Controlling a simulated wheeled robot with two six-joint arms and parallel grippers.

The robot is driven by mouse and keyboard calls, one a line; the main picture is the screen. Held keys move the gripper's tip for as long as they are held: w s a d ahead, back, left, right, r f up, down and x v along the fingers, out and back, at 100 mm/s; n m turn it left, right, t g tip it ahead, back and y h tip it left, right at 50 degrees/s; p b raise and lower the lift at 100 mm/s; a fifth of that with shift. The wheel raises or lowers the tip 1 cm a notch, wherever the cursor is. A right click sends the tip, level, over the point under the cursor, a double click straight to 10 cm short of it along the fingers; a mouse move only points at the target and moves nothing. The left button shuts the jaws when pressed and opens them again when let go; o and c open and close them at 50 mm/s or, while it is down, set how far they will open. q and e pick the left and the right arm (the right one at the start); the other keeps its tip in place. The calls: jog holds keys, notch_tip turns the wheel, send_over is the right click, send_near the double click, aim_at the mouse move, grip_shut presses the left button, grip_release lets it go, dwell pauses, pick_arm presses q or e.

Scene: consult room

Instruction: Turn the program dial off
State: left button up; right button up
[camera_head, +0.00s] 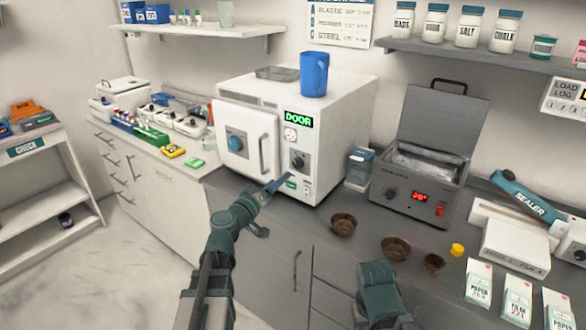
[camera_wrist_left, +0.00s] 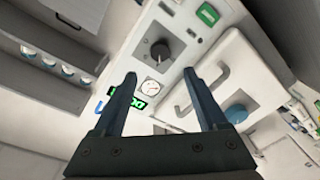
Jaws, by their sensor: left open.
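The white autoclave-like machine (camera_head: 340,120) stands on the counter, with a green display (camera_head: 298,119) reading DOOR. Its black dial (camera_head: 299,162) sits on the front panel below a round white gauge (camera_head: 291,134). My left gripper (camera_head: 274,186) is open and empty, low in front of the panel, below and left of the dial. In the left wrist view the dial (camera_wrist_left: 160,50) shows beyond the open fingers (camera_wrist_left: 160,78), apart from them. The dial's pointer setting is too small to read. Only a teal part of my right arm shows at the bottom; its fingers are not visible.
The machine's door (camera_head: 243,140) has a blue knob (camera_head: 236,143) and an upright handle, left of the dial. A blue cup (camera_head: 314,73) stands on top. A lidded bath (camera_head: 415,180) stands to the right. Brown bowls (camera_head: 343,224) stand near the counter's front.

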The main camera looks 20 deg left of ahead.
aim_at(296, 164)
pick_arm(q)
jog(key=x, duration=0.9)
jog(key=shift+w+d, duration=0.15)
jog(key=shift+w, duration=0.15)
grip_shut()
